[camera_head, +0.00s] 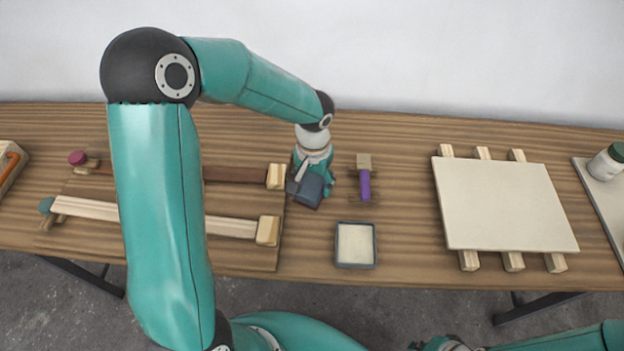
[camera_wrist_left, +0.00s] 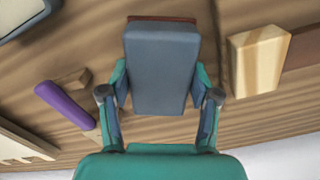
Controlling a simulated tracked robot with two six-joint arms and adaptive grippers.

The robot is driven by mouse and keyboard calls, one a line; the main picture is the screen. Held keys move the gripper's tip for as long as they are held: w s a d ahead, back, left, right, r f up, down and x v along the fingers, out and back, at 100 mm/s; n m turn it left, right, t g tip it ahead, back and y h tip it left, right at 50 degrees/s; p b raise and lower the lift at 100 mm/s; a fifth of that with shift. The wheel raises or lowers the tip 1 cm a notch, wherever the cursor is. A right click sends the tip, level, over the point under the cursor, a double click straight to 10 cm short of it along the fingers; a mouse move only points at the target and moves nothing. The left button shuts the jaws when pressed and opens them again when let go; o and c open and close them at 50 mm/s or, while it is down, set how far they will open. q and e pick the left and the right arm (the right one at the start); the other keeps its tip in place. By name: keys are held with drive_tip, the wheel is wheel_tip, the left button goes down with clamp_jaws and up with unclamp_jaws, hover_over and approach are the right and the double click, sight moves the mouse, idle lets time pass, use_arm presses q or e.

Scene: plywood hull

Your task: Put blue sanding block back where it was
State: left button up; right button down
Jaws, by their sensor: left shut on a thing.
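The blue sanding block (camera_head: 308,191) is a grey-blue block with a reddish-brown layer along one edge, seen in the left wrist view (camera_wrist_left: 162,70). My left gripper (camera_head: 313,178) is shut on it, with one finger on each side in the wrist view (camera_wrist_left: 160,97). The block is over the plywood bench between the clamps and the purple-handled tool. I cannot tell whether its underside touches the bench. A small part of my right arm shows at the bottom right edge of the head view, with what may be its gripper (camera_head: 447,344); its jaws are unclear.
A grey-rimmed tray (camera_head: 338,262) with a cream inside lies in front of the block. The purple-handled tool (camera_head: 364,186) lies right of it. Two wooden bar clamps (camera_head: 267,231) lie left. A pale panel (camera_head: 505,205) rests on wood strips at right, with a jar (camera_head: 606,162) beyond.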

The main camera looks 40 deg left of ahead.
sight(313, 182)
use_arm(q)
drive_tip(key=shift+f, duration=0.1)
drive_tip(key=o, duration=1)
wheel_tip(313, 182, up, 12)
drive_tip(key=shift+r, duration=0.15)
idle(0.5)
